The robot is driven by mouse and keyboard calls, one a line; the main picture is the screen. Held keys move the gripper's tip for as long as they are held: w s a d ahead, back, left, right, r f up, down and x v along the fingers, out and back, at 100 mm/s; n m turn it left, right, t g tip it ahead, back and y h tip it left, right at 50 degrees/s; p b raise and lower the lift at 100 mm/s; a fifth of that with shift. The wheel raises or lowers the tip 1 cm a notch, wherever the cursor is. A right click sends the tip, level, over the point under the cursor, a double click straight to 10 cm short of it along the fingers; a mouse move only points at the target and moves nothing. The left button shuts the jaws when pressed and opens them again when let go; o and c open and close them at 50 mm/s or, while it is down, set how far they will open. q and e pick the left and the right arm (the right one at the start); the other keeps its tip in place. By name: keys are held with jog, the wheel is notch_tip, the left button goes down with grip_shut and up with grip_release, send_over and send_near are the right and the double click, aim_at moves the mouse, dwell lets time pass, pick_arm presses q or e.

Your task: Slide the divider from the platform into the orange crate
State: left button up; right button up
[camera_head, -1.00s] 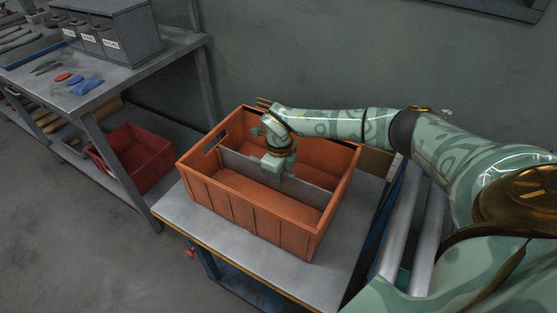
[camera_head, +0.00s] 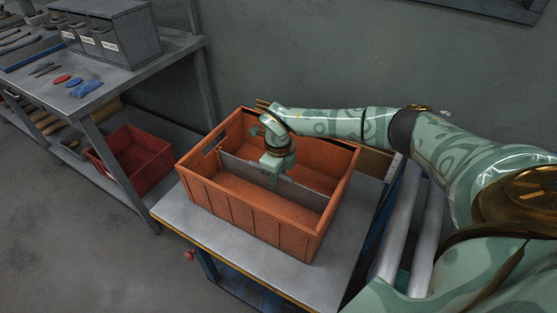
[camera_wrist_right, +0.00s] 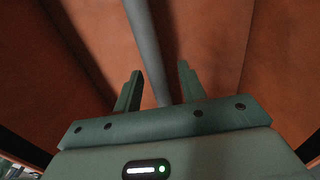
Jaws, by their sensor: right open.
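The orange crate (camera_head: 268,225) stands on a grey-topped platform (camera_head: 180,213). The grey divider (camera_head: 305,193) stands upright inside the crate, running lengthwise across its middle. In the right wrist view the divider (camera_wrist_right: 147,45) shows as a grey strip with orange crate surface on both sides. My right gripper (camera_head: 273,184) is inside the crate at the divider's top edge. In the right wrist view my right gripper (camera_wrist_right: 158,85) is open, with one finger on each side of the divider and gaps between. My left gripper is not in view.
A workbench (camera_head: 150,60) with grey drawers (camera_head: 110,38) and small tools stands at the left. A red crate (camera_head: 135,158) sits on its lower shelf. Metal rollers (camera_head: 410,235) lie right of the platform. A wall is behind.

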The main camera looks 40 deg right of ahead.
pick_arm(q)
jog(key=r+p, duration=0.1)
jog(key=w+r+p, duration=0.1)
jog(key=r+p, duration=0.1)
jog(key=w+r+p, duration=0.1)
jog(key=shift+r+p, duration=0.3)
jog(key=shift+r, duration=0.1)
pick_arm(e)
notch_tip(320, 180, up, 15)
